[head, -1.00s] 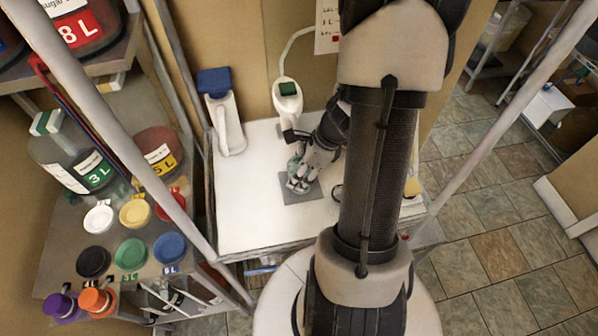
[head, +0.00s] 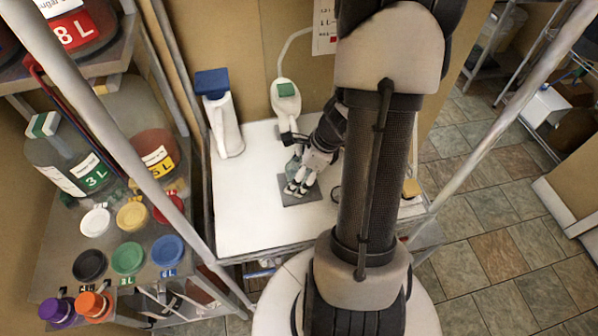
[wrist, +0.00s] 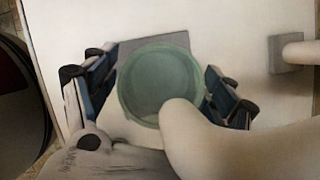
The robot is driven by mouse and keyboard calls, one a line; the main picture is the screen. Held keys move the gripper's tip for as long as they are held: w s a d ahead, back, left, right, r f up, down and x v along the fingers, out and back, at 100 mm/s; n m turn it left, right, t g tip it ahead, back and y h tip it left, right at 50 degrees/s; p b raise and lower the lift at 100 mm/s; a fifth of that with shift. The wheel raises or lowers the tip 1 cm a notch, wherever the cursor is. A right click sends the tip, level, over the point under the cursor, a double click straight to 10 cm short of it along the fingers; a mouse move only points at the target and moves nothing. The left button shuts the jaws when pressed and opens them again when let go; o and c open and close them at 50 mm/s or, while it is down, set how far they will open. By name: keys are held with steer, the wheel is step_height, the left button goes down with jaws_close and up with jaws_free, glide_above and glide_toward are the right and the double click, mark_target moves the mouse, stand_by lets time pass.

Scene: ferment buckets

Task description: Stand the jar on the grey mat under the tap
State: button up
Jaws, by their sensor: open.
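The jar (wrist: 150,72) is greenish clear glass, seen from above in the wrist view with its round mouth towards the camera. It is over the grey mat (wrist: 126,48) and looks upright; whether its base rests flat is hidden. In the head view the mat (head: 308,195) lies on the white bench, and the jar is mostly hidden by my gripper (head: 298,187). My gripper is open, with one finger on each side of the jar. The white tap (head: 286,103) stands behind the mat; its pale spout (wrist: 190,130) overlaps the jar's rim in the wrist view.
A white jug with a blue lid (head: 222,125) stands at the bench's back left. The white bench top (head: 245,215) is clear at the front left. A shelf at left holds a 3L bottle (head: 65,160) and several coloured lids. A post stands on each side.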

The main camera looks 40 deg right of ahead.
steer(key=shift+r, duration=0.1)
steer(key=shift+r+p, duration=0.25)
steer(key=shift+p, duration=0.05)
steer(key=p+v, duration=0.5)
steer(key=v, duration=0.6)
steer(key=shift+r, duration=0.35)
steer(key=shift+s, duration=0.1)
